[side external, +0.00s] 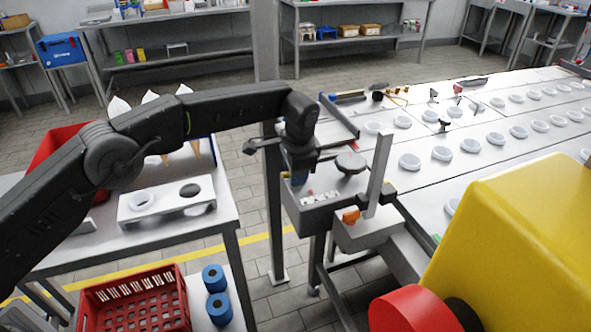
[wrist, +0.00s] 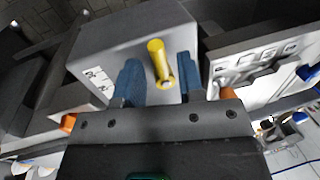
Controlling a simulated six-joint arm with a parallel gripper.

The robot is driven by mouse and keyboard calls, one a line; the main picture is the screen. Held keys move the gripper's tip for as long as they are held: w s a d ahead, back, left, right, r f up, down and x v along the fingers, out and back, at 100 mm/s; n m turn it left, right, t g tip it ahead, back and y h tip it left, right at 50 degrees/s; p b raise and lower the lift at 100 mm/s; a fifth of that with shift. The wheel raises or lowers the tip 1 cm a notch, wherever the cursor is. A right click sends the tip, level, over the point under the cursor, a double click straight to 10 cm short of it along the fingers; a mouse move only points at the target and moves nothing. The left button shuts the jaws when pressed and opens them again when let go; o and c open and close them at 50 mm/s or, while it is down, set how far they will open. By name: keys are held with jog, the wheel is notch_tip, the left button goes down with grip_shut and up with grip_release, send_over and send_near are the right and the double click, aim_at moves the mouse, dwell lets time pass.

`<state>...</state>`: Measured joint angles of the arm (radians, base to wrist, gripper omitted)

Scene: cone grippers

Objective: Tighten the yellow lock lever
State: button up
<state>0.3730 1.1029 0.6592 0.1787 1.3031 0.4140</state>
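The yellow lock lever (wrist: 156,58) shows in the wrist view on the face of a grey box (wrist: 105,45). It is a short rod with a round end at its lower side. My gripper (wrist: 158,60) is open, with one blue finger on each side of the lever and a visible gap to both. In the side view my gripper (side external: 299,180) points down at the grey box (side external: 325,219), close above it.
A grey upright post (side external: 378,175) stands just right of the box, with an orange knob (side external: 351,216) below. A round dark disc (side external: 351,162) sits close beside my gripper. A large yellow housing (side external: 530,240) fills the right foreground. A white table with cones (side external: 196,147) stands left.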

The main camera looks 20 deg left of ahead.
jog(key=shift+o, duration=0.3)
notch_tip(320, 180, up, 12)
jog(key=s+d, duration=0.1)
jog(key=shift+s+d, duration=0.25)
jog(key=shift+s, duration=0.1)
jog(key=shift+f, duration=0.1)
